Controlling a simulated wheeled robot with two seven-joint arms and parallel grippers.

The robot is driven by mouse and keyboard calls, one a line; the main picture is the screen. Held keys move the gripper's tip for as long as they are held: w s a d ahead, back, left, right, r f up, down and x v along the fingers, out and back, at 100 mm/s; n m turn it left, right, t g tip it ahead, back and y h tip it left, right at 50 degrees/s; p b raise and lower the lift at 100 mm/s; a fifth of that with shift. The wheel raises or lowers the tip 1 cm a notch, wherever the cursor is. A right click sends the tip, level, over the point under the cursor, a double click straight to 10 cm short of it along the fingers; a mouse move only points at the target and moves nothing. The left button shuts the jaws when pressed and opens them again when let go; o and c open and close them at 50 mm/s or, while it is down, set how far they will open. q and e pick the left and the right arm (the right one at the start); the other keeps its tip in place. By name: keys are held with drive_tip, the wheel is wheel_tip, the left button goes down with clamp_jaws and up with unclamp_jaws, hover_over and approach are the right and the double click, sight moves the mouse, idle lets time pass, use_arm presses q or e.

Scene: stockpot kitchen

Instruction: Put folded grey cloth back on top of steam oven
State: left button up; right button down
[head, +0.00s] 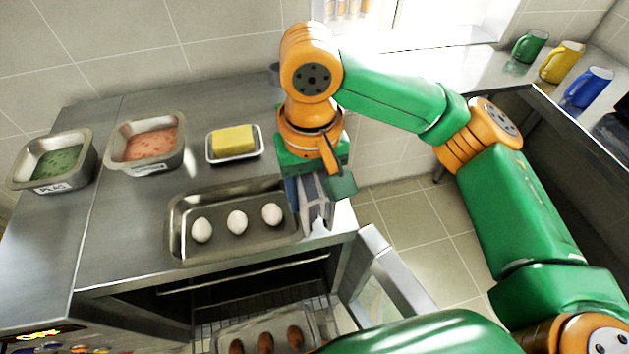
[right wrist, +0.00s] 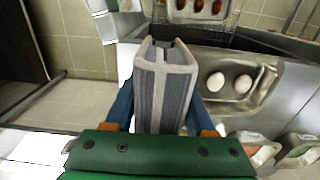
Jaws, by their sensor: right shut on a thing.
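My right gripper (head: 314,212) is shut on the folded grey cloth (head: 308,190), beside the right end of the egg tray and over the right front part of the steel top of the steam oven (head: 105,235). In the right wrist view the grey cloth with pale stripes (right wrist: 165,88) stands upright between the two fingers (right wrist: 163,112). I cannot tell whether its lower edge touches the top. My left gripper is not in view.
A steel tray (head: 185,255) with white eggs sits on the top. Behind it are a butter dish (head: 212,158) and two labelled food pans (head: 115,155) (head: 20,175). The oven door (head: 385,275) hangs open, with another tray inside. Mugs (head: 560,62) stand far right.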

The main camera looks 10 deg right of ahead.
drive_tip(key=w+d+f, duration=0.5)
drive_tip(key=shift+d+f, duration=0.2)
drive_tip(key=shift+f, duration=0.05)
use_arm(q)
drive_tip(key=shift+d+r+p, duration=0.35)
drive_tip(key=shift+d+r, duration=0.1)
use_arm(e)
drive_tip(key=shift+w+d+f, duration=0.15)
drive_tip(key=shift+w+f, duration=0.05)
drive_tip(key=shift+f, duration=0.65)
drive_tip(key=shift+w+d+f, duration=0.1)
drive_tip(key=shift+w+f, duration=0.05)
drive_tip(key=shift+f, duration=0.7)
drive_tip(key=shift+w+d+f, duration=0.15)
drive_tip(key=shift+w+f, duration=0.05)
drive_tip(key=shift+f, duration=0.65)
drive_tip(key=shift+c, duration=1.2)
unclamp_jaws()
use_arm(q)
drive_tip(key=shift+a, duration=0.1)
use_arm(e)
wheel_tip(320, 180, up, 12)
drive_tip(key=shift+a, duration=0.1)
